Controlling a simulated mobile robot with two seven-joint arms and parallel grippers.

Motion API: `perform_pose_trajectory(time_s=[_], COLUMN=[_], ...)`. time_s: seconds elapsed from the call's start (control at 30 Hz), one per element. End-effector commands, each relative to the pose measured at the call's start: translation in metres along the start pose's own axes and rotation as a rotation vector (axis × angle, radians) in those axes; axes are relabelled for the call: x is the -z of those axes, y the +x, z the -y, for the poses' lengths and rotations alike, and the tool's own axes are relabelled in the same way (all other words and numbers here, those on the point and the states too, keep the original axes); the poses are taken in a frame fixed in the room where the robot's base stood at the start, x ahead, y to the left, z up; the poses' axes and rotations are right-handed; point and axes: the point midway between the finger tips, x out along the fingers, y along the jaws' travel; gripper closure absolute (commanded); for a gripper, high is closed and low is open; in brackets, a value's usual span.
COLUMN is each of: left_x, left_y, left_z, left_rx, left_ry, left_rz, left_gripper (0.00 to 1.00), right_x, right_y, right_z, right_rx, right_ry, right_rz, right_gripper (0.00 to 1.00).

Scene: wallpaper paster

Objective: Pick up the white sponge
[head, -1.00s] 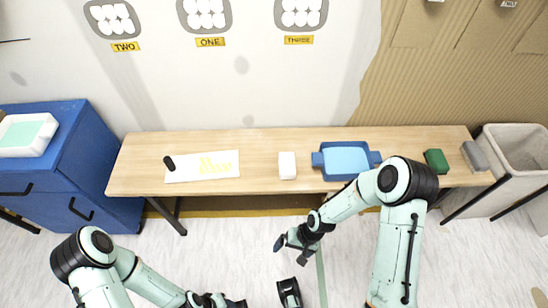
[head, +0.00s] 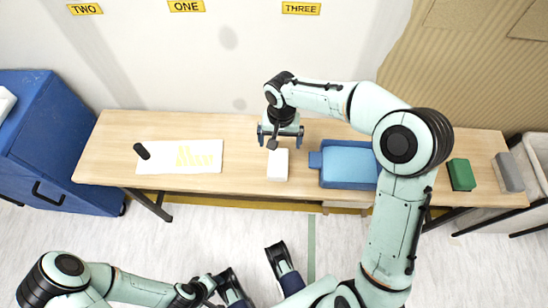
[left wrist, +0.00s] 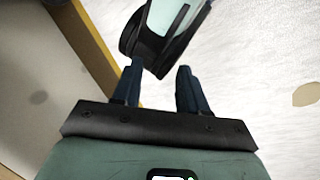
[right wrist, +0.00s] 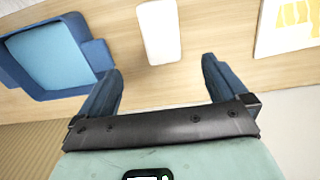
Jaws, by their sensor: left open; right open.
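The white sponge (head: 278,165) lies on the wooden table, just left of the blue tray. My right gripper (head: 280,140) is above the table at the back edge of the sponge, pointing down, open and empty. In the right wrist view the sponge (right wrist: 159,31) shows ahead of the open fingers (right wrist: 160,88), roughly centred between them and apart from them. My left gripper (left wrist: 155,85) is open and empty, low in front of the table, with a dark and pale green part of my own body close ahead of its fingers.
The blue tray (head: 347,167) stands right of the sponge; it also shows in the right wrist view (right wrist: 83,85). A green block (head: 461,174) and a grey block (head: 508,172) lie at the table's right end. A white sheet (head: 150,164) with yellow marks and a black object (head: 141,151) lie left.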

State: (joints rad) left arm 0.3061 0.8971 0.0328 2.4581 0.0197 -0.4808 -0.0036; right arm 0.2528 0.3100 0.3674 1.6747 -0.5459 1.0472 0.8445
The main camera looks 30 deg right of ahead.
Motion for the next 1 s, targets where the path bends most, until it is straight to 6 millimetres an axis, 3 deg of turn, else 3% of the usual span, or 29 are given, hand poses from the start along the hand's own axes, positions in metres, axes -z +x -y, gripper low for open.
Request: perform_pose_trajectory(time_s=[0.13,0.4,0.67,1.0], left_x=[0.006,0.026,0.035,0.059], left_y=[0.005,0.018,0.022,0.034], left_z=[0.002,0.007,0.009,0.015], left_rx=[0.001,0.004,0.005,0.009], left_ry=[-0.002,-0.007,-0.009,-0.014], left_rz=[-0.017,-0.072,-0.097,-0.160], left_gripper=[0.57,0.57,0.57,0.57], right_x=[0.001,0.000,0.001,0.000], right_y=[0.016,0.067,0.086,0.131], right_z=[-0.001,-0.001,0.000,0.002], right_rx=[-0.006,-0.005,-0.004,-0.003], right_ry=[0.004,0.002,0.002,0.002], right_rz=[-0.001,0.001,-0.001,-0.001], right_gripper=[0.00,0.00,0.00,0.00])
